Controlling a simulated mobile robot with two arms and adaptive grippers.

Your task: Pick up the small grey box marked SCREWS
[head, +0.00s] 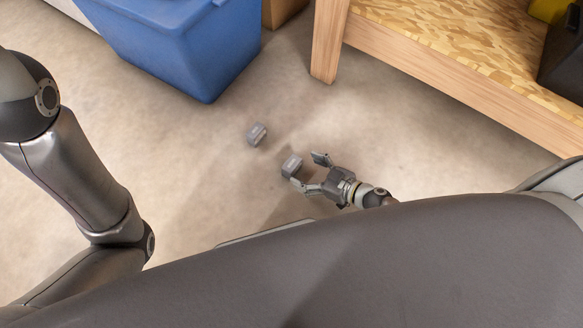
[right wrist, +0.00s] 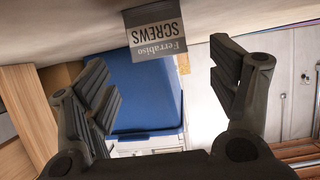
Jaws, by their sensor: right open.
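A small grey box marked SCREWS (right wrist: 155,40) shows upside down in the right wrist view, ahead of my right gripper and between the lines of its fingers. In the head view, a small grey box (head: 292,165) lies on the floor just in front of my right gripper (head: 308,171); its label is too small to read there. The right gripper is open and empty, its fingers spread to either side of the near box's end. A second small grey box (head: 257,134) lies farther off, up and left. My left gripper is out of view; only its arm shows.
A blue bin (head: 185,45) stands on the floor behind the boxes; it also shows in the right wrist view (right wrist: 145,90). A wooden table (head: 440,60) with a leg stands at upper right. The floor around the boxes is clear.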

